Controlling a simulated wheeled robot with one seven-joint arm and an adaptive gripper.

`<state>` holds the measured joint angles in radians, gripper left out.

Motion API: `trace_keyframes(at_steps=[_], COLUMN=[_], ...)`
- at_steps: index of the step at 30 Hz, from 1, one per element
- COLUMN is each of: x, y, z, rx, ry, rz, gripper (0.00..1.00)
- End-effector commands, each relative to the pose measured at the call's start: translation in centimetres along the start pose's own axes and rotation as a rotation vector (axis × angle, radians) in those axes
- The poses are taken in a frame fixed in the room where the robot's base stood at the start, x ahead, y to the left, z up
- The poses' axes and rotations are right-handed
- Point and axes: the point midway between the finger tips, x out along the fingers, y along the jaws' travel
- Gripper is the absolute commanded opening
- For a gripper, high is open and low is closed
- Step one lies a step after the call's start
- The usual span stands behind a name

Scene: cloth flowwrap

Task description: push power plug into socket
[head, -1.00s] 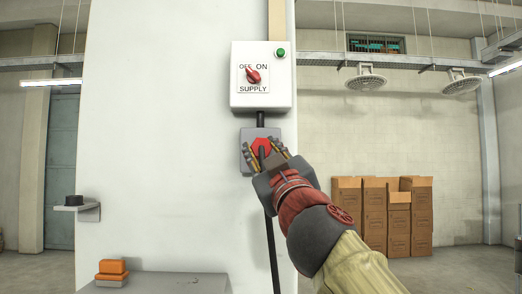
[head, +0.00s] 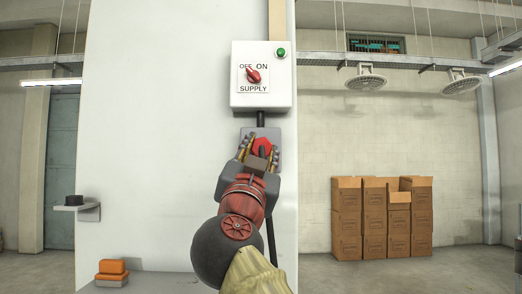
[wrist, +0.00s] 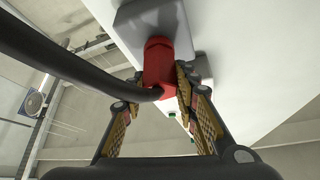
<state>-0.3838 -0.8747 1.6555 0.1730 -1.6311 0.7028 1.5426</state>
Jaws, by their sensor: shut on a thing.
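The red power plug (head: 263,146) is at the grey socket box (head: 275,134) on the white wall, below the supply switch box. My gripper (head: 259,149) reaches it from below, with a finger on each side. In the wrist view the plug (wrist: 158,62) stands between the fingers of my gripper (wrist: 161,88), which are shut on it. Its far end meets the face of the socket box (wrist: 145,14); how deep it sits I cannot tell. The black cable (wrist: 70,68) leaves the plug toward the left. My gripper hides part of the socket box in the head view.
The supply switch box (head: 261,75) has a red knob and a green button above the socket. A shelf with a black object (head: 74,200) is at left. Orange blocks (head: 112,267) lie on a grey surface below. Cardboard boxes (head: 381,220) are stacked far back right.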

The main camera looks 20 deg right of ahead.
Motion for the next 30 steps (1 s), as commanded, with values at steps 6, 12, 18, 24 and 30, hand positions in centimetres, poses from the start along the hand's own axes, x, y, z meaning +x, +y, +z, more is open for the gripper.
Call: trace_keyframes(at_steps=[6,12,18,24,30], x=[0.02,0.09,0.10,0.09,0.08], y=[-0.03,-0.26,-0.10,-0.11,-0.11], z=[-0.30,-0.18,-0.25,-0.13,-0.08], rx=[0.037,0.082,0.150,0.148,0.147], ry=[0.003,0.001,0.002,0.001,0.000], rz=[0.018,0.041,0.082,0.082,0.082], gripper=[0.05,0.05,0.36,0.48,0.51])
